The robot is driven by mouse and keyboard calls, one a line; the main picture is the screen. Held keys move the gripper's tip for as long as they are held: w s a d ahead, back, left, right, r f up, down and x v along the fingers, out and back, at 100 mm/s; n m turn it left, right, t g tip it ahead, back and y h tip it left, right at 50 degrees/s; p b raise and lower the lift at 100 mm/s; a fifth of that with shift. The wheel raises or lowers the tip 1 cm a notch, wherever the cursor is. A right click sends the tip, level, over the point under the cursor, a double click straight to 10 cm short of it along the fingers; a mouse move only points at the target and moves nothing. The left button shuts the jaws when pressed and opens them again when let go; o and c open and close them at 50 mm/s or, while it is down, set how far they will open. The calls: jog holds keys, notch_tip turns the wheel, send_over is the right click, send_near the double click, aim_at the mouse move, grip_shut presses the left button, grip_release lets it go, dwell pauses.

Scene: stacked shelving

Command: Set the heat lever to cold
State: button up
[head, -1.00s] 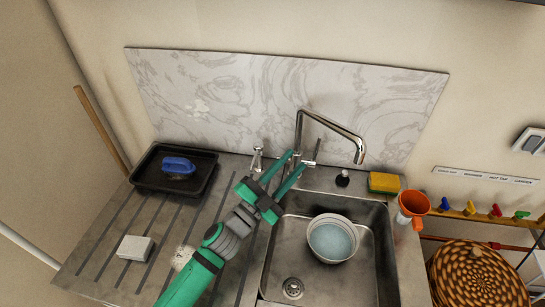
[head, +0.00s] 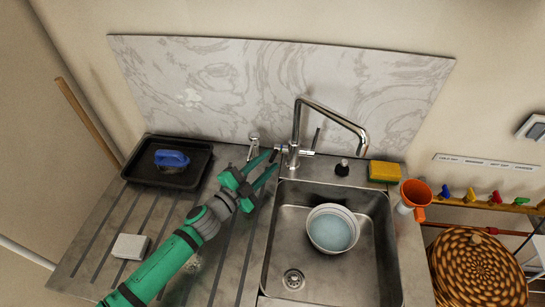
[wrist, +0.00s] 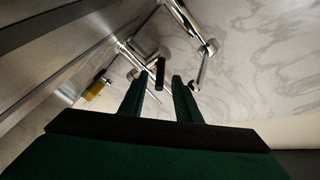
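The chrome mixer tap (head: 294,155) stands behind the sink, its spout arching to the right. A short dark-tipped lever (head: 275,149) sticks out from its left side towards my gripper; it also shows as a dark rod in the wrist view (wrist: 160,72). A thin upright lever (head: 316,139) stands on the tap's right side. I cannot tell which one is the heat lever. My green gripper (head: 266,162) is open and empty, just left of the tap. In the wrist view the dark rod lies between and beyond the fingertips, apparently untouched.
A small chrome fitting (head: 254,142) stands close behind my gripper. The sink (head: 285,240) holds a white bowl (head: 332,230). A black stopper (head: 342,166) and yellow sponge (head: 384,171) are right of the tap. A black tray (head: 140,165) is far left; the marble backsplash (head: 240,90) is behind.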

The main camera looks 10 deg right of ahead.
aim_at(273, 156)
jog(key=shift+x, duration=1.65)
jog(key=shift+c, duration=0.6)
grip_shut()
